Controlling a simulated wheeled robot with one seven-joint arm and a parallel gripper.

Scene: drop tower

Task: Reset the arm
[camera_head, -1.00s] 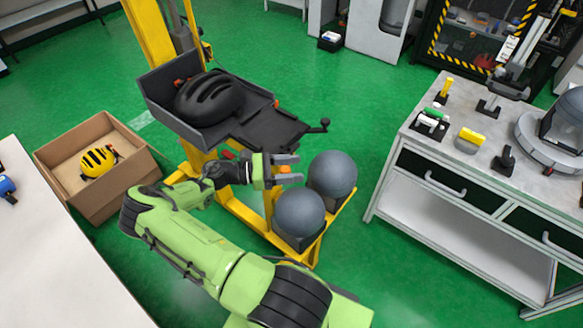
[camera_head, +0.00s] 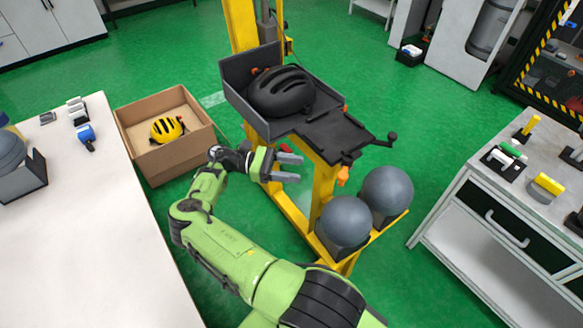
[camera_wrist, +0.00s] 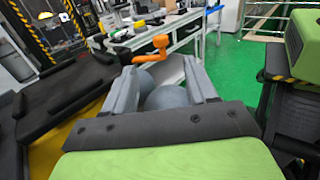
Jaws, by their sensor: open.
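My gripper (camera_head: 288,167) is open and empty, with its two grey fingers apart. A black helmet (camera_head: 280,92) sits on the carriage.
Two grey headforms (camera_head: 345,222) stand on the tower's base. A cardboard box (camera_head: 170,160) holding a yellow helmet (camera_head: 167,129) stands left of the tower. A white table (camera_head: 80,240) is at left, and a workbench (camera_head: 500,205) with tools at right.

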